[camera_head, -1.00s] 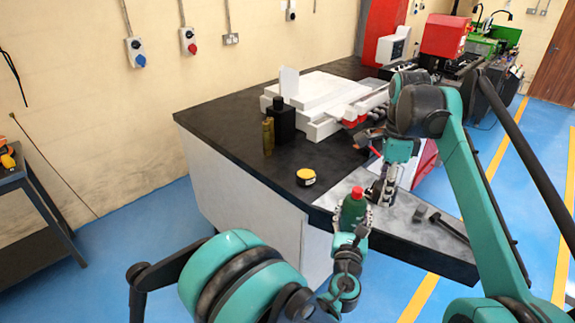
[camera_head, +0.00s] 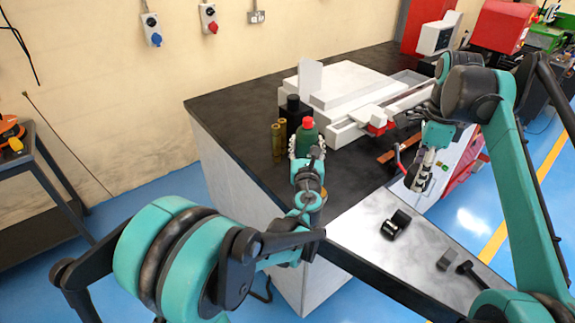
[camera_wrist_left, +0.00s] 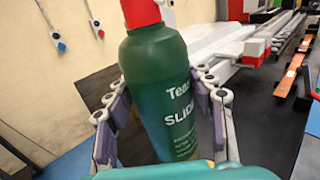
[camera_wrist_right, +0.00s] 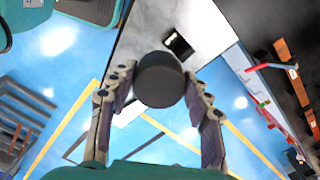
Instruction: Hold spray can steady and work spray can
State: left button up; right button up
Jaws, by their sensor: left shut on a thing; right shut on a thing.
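The green spray can (camera_head: 306,138) with a red top is upright in my left gripper (camera_head: 307,172). In the left wrist view the can (camera_wrist_left: 160,90) stands between the two finger rows, its white label lettering facing the camera. My right gripper (camera_head: 420,178) is to the right, apart from the can, above the front right part of the bench. It is shut on a dark grey round object (camera_wrist_right: 160,80), seen end-on in the right wrist view. I cannot tell what this object is.
On the bench (camera_head: 240,100), a black bottle (camera_head: 293,112) and brass-coloured cylinders (camera_head: 277,138) stand behind the can. A white machine (camera_head: 350,90) is at the back. A black item (camera_head: 396,224) lies on the grey plate (camera_head: 375,250), whose middle is mostly clear.

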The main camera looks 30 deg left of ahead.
pick_arm(q)
jog(key=w+a+f+b, duration=0.1)
jog(key=a+f+b, duration=0.2)
jog(key=a+f, duration=0.5)
jog(key=shift+f+b, duration=0.4)
jog(key=shift+f, duration=0.05)
jog(key=shift+f, duration=0.2)
jog(key=o, duration=1.7)
jog(key=shift+r, duration=0.1)
